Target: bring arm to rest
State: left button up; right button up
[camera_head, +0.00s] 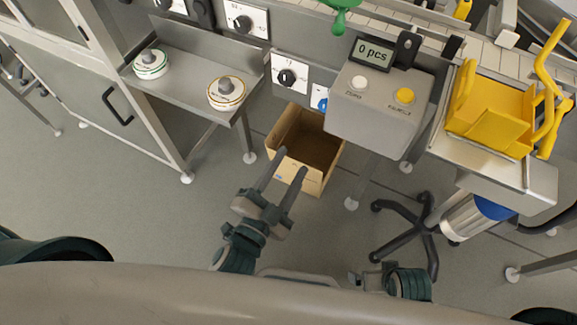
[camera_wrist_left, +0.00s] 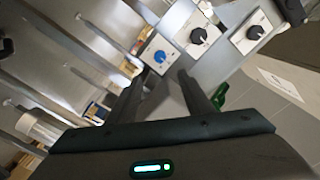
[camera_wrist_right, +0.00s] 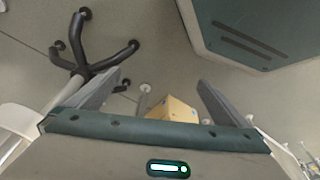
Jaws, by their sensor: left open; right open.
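My left gripper (camera_head: 283,172) is open and empty in the head view, held over the floor in front of the cardboard box. Its two fingers also show spread in the left wrist view (camera_wrist_left: 158,90), with nothing between them. My right gripper (camera_head: 372,278) shows only partly at the bottom of the head view, close to my body. In the right wrist view (camera_wrist_right: 152,92) its fingers are wide apart and empty, aimed toward the floor.
A cardboard box (camera_head: 291,168) stands on the floor under the machine. A grey control box (camera_head: 372,115) with a "0 pcs" display, a yellow bin (camera_head: 490,110) and a steel shelf (camera_head: 190,65) line the back. A chair base (camera_head: 425,230) stands at right.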

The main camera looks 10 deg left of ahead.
pick_arm(q)
notch_tip(320, 180, down, 13)
jog(key=a+n+g+y+p, duration=0.2)
jog(key=a+n+g+p, duration=0.1)
jog(key=g, duration=0.1)
jog(key=s+a+f+n+g+p, duration=0.2)
jog(key=s+a+f, duration=0.1)
jog(key=f, duration=0.5)
jog(key=s+a+f+n+g+y+p, duration=0.1)
jog(key=s+a+f+n+g+p, duration=0.1)
jog(key=s+f, duration=0.4)
jog(key=s+a+f+n+g+y+p, duration=0.1)
jog(key=s+a+f, duration=0.4)
jog(key=f, duration=0.6)
jog(key=n+g+p, duration=0.1)
jog(key=g, duration=0.1)
jog(key=shift+a+n+g, duration=0.25)
jog(key=shift+n+g, duration=0.15)
pick_arm(e)
notch_tip(320, 180, down, 12)
jog(key=w+a+t, duration=0.1)
jog(key=a+t, duration=0.1)
jog(key=shift+w+a+t+y, duration=0.2)
jog(key=shift+t+y, duration=0.1)
jog(key=shift+y, duration=0.1)
pick_arm(q)
jog(key=shift+s, duration=0.1)
